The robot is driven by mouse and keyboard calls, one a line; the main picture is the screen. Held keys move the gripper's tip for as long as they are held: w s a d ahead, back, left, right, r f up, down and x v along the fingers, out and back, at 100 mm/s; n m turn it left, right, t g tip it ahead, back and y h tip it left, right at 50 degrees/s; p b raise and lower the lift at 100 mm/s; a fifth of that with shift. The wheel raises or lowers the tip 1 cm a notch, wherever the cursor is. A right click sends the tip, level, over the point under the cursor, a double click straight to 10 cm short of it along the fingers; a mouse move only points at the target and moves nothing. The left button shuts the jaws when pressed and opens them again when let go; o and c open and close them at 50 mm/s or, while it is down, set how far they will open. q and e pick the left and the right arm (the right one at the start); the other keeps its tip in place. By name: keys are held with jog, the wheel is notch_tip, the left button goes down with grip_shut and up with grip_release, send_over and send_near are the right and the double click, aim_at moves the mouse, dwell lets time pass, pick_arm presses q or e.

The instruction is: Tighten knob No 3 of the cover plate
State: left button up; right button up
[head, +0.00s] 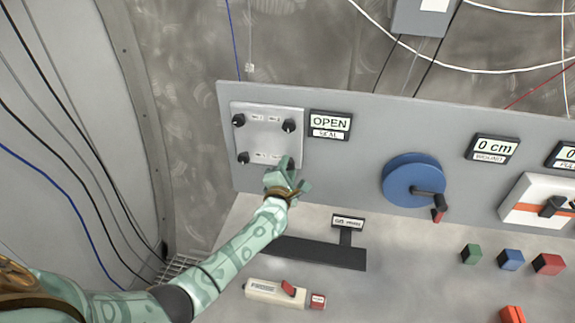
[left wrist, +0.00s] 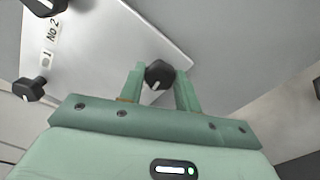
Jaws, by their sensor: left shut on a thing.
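The pale square cover plate (head: 268,140) is fixed at the left end of the grey panel. Three black knobs show on it in the head view: upper left (head: 238,120), upper right (head: 289,125) and lower left (head: 243,158). My left gripper (head: 285,176) covers the lower right corner. In the left wrist view its green fingers (left wrist: 160,84) are shut on a black knob (left wrist: 159,73) with a white mark, near the plate's corner. A "No 2" label (left wrist: 50,40) shows away from this knob; the held knob's own number is not readable.
An "OPEN / SEAL" display (head: 330,125) is right of the plate. A blue wheel (head: 410,180) with a crank stands farther right. On the desk below are a dark bracket (head: 315,254), a pale box with a red switch (head: 285,292) and several coloured blocks.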

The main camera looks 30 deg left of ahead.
pick_arm(q)
jog(key=shift+m, duration=0.4)
jog(key=o, duration=1)
jog(key=p+v, duration=0.2)
jog(key=v, duration=1.4)
jog(key=shift+s, duration=0.2)
jog(key=shift+f, duration=0.1)
